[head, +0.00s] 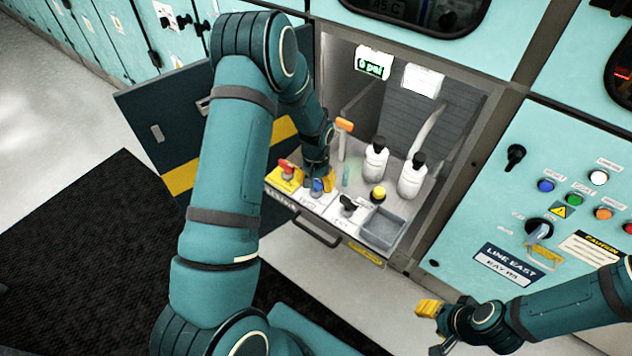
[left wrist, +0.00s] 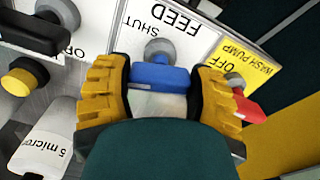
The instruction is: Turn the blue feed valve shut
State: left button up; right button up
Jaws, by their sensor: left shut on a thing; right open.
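The blue feed valve (head: 317,185) is on the tray panel inside the open cabinet. In the left wrist view the blue valve handle (left wrist: 160,77) lies between the yellow fingers of my left gripper (left wrist: 160,92), which are shut on it. The label by it reads FEED and SHUT, upside down in that view. In the head view my left gripper (head: 316,178) comes down over the valve and hides part of it. My right gripper (head: 436,322) is open and empty at the lower right, away from the panel.
A red wash pump handle (head: 287,167) is close on the left of the valve. A black handle (head: 348,203) and yellow knob (head: 378,193) are to its right. Two white bottles (head: 376,160) stand behind. A grey bin (head: 384,228) is at the right. The dark cabinet door (head: 165,130) hangs open left.

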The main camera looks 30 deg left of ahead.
aim_at(316, 180)
pick_arm(q)
jog(key=shift+w+r+m, duration=0.15)
jog(key=shift+m, duration=1.35)
jog(key=o, duration=1.2)
notch_tip(316, 180, up, 12)
